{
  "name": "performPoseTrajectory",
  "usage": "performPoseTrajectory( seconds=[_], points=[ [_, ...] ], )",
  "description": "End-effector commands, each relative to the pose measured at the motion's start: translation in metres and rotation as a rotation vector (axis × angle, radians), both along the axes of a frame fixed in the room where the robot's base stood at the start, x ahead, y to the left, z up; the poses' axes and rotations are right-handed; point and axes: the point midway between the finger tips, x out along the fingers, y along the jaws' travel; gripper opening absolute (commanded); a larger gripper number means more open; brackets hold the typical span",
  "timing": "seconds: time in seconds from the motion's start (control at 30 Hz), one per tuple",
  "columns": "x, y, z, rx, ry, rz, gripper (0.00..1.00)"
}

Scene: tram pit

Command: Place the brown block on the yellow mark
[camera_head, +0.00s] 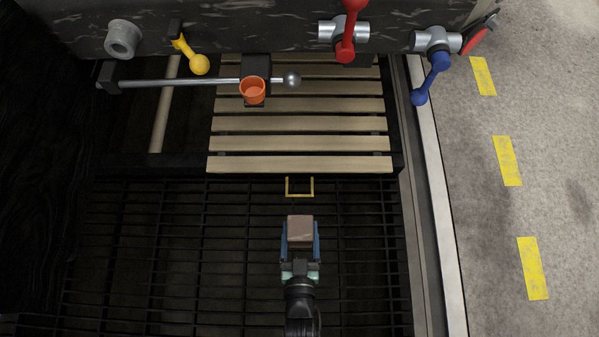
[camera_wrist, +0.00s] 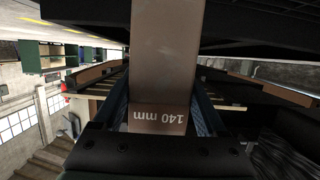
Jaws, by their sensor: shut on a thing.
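The brown block (camera_head: 301,230) is between the blue-sided fingers of my gripper (camera_head: 300,243), which is shut on it. In the wrist view the block (camera_wrist: 165,50) fills the space between the fingers (camera_wrist: 160,105), and "140 mm" shows upside down on its near face. A thin yellow outline mark (camera_head: 300,195) lies ahead of the gripper, just before the wooden slats. Its far side is not clearly seen. In the head view the block is a little below the mark and apart from it, nearly in line with it. The block's height above the grating cannot be told.
Dark grating (camera_head: 180,250) spreads around the gripper. Wooden slats (camera_head: 300,143) lie beyond the mark. Yellow, red and blue levers line the far beam. A pale rail (camera_head: 440,220) and yellow floor dashes (camera_head: 532,268) are right.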

Motion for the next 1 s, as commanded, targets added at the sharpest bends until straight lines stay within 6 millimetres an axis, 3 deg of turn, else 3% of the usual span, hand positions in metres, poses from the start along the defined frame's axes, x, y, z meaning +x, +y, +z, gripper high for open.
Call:
performPoseTrajectory(
  seconds=[0.03,0.1,0.37,1.0],
  points=[
    [0.000,0.000,-0.022,0.000,-0.004,0.001,0.00],
    [-0.002,0.001,-0.034,0.002,-0.004,0.003,0.00],
    [0.003,0.002,-0.049,0.004,-0.007,0.004,0.00],
    [0.159,0.001,-0.050,0.003,-0.008,0.003,0.00]
  ],
)
